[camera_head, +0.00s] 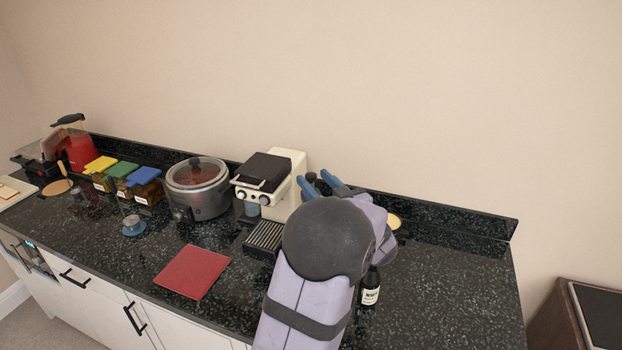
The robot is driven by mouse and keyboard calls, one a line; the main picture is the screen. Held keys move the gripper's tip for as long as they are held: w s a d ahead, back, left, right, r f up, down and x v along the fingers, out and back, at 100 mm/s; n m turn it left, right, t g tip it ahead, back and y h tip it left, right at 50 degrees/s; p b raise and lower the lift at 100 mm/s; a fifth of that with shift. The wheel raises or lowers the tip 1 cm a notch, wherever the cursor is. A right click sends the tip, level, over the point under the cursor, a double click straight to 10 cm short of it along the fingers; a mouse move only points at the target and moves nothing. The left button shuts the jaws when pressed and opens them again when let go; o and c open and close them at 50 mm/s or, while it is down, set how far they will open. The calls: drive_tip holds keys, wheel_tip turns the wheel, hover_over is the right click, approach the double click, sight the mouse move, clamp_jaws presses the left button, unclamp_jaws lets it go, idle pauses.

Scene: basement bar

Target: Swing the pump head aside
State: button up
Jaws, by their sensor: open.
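My gripper (312,176) has two blue fingers, spread apart, just right of the cream coffee machine and near the back wall. Dark rounded tops (318,184) show between and behind the fingers; I cannot tell whether they carry a pump head or touch the fingers. My arm hides whatever is below them. A small dark bottle with a white label (370,291) stands on the counter right of my arm. Its top is partly hidden by my arm, and no pump head can be made out on it.
The cream coffee machine (296,196) and a slow cooker (198,190) stand left of my gripper. A red mat (193,272) lies at the front. The dark counter (455,275) is clear at right, with a raised back edge.

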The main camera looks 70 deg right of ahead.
sight(314, 177)
drive_tip(key=shift+s+a+f, duration=0.1)
drive_tip(key=shift+s+f, duration=0.35)
drive_tip(key=shift+s, duration=0.15)
drive_tip(key=shift+s+f, duration=0.4)
drive_tip(key=shift+s, duration=0.2)
drive_tip(key=shift+w+d+r, duration=0.1)
drive_tip(key=shift+w+d, duration=0.2)
drive_tip(key=shift+w, duration=0.2)
drive_tip(key=p+x, duration=0.2)
drive_tip(key=x, duration=0.3)
drive_tip(key=shift+p, duration=0.3)
drive_tip(key=shift+w+d, duration=0.5)
drive_tip(key=shift+c, duration=0.3)
clamp_jaws()
